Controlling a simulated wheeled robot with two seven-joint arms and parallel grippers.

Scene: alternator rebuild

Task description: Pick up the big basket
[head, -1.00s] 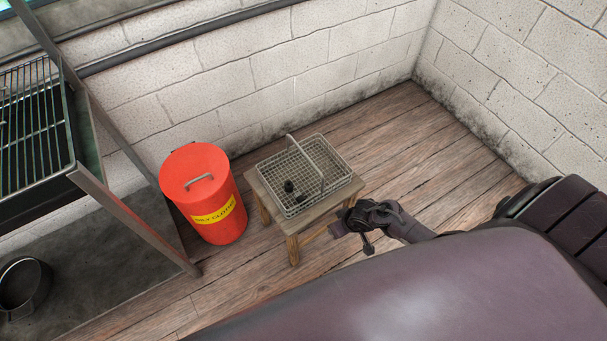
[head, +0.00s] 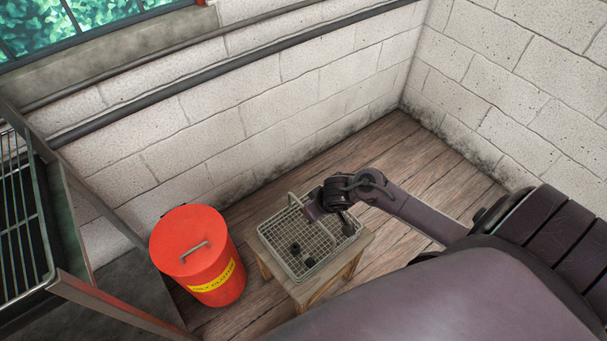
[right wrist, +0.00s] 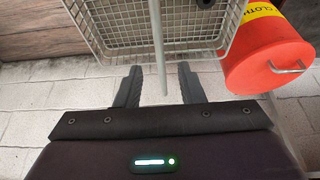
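The big basket (head: 283,262) is a grey wire basket with a raised arched handle (head: 297,206). It stands on a small wooden stool (head: 312,292) and holds small black parts (head: 297,249). My right gripper (head: 311,211) is above the basket at its handle. In the right wrist view the basket (right wrist: 120,42) is ahead, and its handle bar (right wrist: 158,60) runs between the two spread fingers of my right gripper (right wrist: 160,82). Gaps show on both sides of the bar. My left gripper is not in view.
A red oily-cloths bin (head: 200,250) stands close left of the stool, and shows in the right wrist view (right wrist: 270,55). A metal rack (head: 25,215) is at the far left. Block walls (head: 300,90) close off the back and right. Wooden floor (head: 420,160) is clear behind the stool.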

